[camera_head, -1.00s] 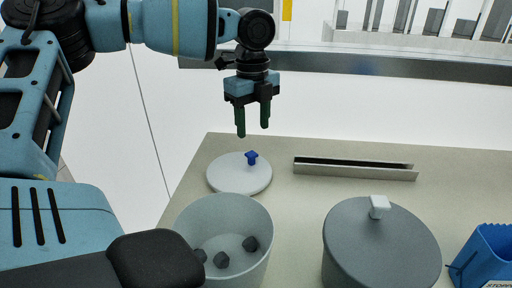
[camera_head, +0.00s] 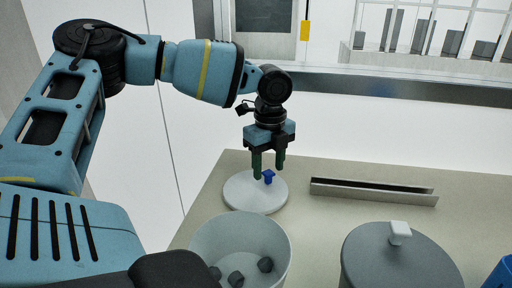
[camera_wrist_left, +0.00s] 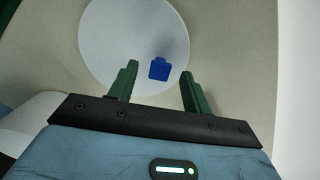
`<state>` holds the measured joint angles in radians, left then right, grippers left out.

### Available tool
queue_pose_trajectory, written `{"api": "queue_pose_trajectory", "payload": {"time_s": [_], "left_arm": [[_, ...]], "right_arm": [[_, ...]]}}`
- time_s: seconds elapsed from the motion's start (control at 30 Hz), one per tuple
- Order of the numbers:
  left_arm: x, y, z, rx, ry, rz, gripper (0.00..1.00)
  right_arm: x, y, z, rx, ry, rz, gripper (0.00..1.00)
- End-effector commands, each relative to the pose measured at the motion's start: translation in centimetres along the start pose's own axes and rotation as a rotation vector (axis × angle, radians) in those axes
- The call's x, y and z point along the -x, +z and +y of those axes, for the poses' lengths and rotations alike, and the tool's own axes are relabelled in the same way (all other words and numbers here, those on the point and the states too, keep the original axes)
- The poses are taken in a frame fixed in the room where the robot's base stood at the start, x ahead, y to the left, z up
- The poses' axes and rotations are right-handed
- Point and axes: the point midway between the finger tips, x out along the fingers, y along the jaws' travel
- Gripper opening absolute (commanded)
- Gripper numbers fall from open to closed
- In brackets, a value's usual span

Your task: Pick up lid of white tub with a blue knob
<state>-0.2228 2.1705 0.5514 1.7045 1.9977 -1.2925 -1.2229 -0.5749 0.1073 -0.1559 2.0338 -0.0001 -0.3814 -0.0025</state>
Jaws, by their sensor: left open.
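The white lid (camera_head: 246,196) lies flat on the table at its far left part, with its blue knob (camera_head: 268,177) pointing up. The lid also shows in the left wrist view (camera_wrist_left: 110,40), with the blue knob (camera_wrist_left: 160,69) between and slightly beyond the fingertips. My left gripper (camera_head: 269,172) is open and empty, fingers pointing down over the lid, close to the knob. Whether the fingers touch the knob or lid cannot be told. The open white tub (camera_head: 217,240) stands in front of the lid with several dark grey lumps inside. My right gripper is not in view.
A grey pot with a lid and white knob (camera_head: 400,250) stands at the front right. A metal channel (camera_head: 374,192) lies right of the white lid. A blue container (camera_head: 499,275) is at the right edge.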

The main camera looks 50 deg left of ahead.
Motion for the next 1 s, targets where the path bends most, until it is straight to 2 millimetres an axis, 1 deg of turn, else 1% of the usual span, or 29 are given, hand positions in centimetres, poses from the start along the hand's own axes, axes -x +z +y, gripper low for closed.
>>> {"api": "queue_pose_trajectory", "payload": {"time_s": [0.03,0.1,0.37,0.73,1.0], "left_arm": [[-0.61,0.01,0.06,0.0,0.003,0.0,0.49],[-1.0,0.0,0.04,0.0,0.001,0.0,0.49],[-1.15,0.01,0.03,0.0,0.0,0.0,0.49],[-1.13,0.01,0.02,0.0,0.0,0.0,0.01],[-1.1,0.01,0.01,0.0,-0.001,0.0,0.0]], "right_arm": [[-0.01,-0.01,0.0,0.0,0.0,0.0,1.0],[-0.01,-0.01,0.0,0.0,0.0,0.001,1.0],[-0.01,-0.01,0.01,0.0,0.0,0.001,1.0],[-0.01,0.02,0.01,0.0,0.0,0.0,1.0],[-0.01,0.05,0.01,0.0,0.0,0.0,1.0]]}}
